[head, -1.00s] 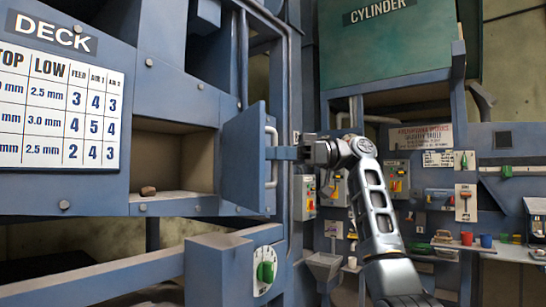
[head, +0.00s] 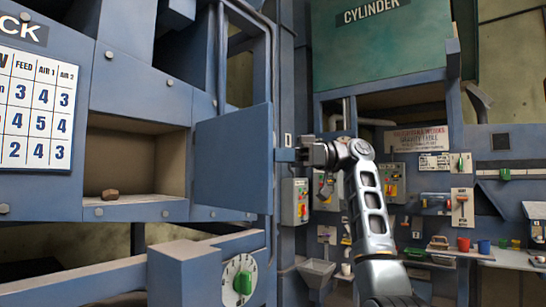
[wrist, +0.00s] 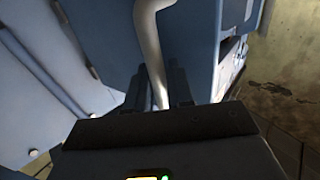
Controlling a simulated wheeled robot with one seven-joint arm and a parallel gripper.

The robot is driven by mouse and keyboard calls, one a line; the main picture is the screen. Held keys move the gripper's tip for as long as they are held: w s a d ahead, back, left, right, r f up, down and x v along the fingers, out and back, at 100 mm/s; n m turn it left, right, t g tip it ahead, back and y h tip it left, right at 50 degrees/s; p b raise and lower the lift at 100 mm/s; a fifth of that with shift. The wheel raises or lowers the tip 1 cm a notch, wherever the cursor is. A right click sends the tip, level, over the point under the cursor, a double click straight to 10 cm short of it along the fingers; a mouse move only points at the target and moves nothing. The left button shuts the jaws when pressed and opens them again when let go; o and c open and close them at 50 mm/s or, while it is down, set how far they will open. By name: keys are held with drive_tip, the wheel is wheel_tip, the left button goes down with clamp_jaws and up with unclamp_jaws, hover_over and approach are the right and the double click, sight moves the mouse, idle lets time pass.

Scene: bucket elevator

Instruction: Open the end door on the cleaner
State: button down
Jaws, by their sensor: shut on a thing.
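The end door (head: 233,158) is a blue-grey panel standing swung out at the right of the cleaner's opening (head: 135,155). The opening shows a pale interior with a small brown lump (head: 110,194) on its floor. My gripper (head: 290,155) is at the door's right edge in the head view. In the wrist view my gripper (wrist: 159,92) is shut on the door's pale metal bar handle (wrist: 150,40), with a dark finger on each side of it. The handle is hidden behind the door in the head view.
A green dial (head: 241,281) sits on the blue beam below the door. Control boxes (head: 295,202) with coloured buttons stand behind my arm. A shelf (head: 500,258) with small coloured cups is at the right.

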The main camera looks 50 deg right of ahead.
drive_tip(key=c, duration=1.2)
unclamp_jaws()
drive_tip(key=shift+w, duration=0.1)
drive_tip(key=shift+o, duration=0.2)
drive_tip(key=b+v, duration=0.1)
drive_tip(key=v, duration=0.6)
drive_tip(key=shift+s+d, duration=0.25)
drive_tip(key=shift+d, duration=0.05)
